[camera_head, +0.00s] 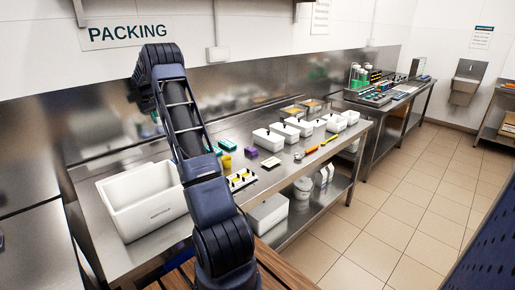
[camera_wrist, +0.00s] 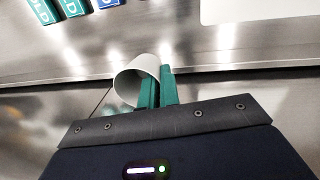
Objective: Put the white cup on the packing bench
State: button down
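The white cup (camera_wrist: 122,86) is in the wrist view, tilted, with its round open end showing. My gripper (camera_wrist: 158,86) has two green fingers close together at the cup's right wall. One finger is inside the rim and the other outside, so it looks shut on the wall. The steel packing bench (camera_head: 284,172) runs along the wall under the PACKING sign (camera_head: 127,32) in the head view. My arm rises in front of it. The cup and fingertips do not show clearly in the head view.
A large white bin (camera_head: 143,203) stands on the bench's left end. Several white tubs (camera_head: 267,140), a purple block (camera_head: 251,152) and small items crowd the bench farther right. Bare steel lies along its front edge. In the wrist view, teal and blue labels (camera_wrist: 72,6) lie at the top.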

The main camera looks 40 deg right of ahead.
jog(key=shift+m, duration=0.3)
jog(key=d, duration=0.3)
jog(key=s+d, duration=0.1)
jog(key=shift+d+r, duration=0.15)
jog(key=shift+d, duration=0.25)
notch_tip(320, 180, down, 20)
jog(key=shift+f, duration=0.2)
jog(key=c, duration=1.6)
grip_release()
jog(key=shift+c, duration=0.2)
jog(key=shift+r, duration=0.1)
